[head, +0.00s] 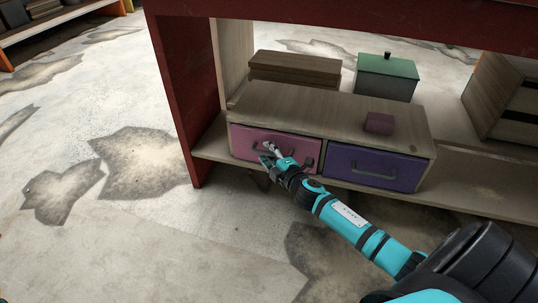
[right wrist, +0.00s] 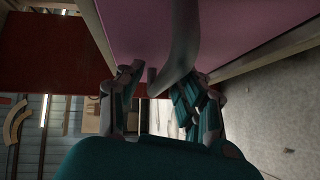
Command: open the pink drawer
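The pink drawer (head: 246,139) is the left one of two in a low wooden unit on the shelf. Its front looks about flush with the unit, so it appears closed. My right gripper (head: 268,154) is at the drawer front, over its handle. In the right wrist view the pink front (right wrist: 245,25) fills the top, and the curved grey handle (right wrist: 181,50) reaches down between the fingers of my right gripper (right wrist: 158,92). The fingers stand apart, and I see no clear grip on the handle. My left gripper is not in view.
A purple drawer (head: 350,178) with a dark handle is to the right. Behind are a wooden box (head: 295,68) and a green-lidded box (head: 387,75). A red shelf post (head: 190,85) stands close left. The floor in front is clear.

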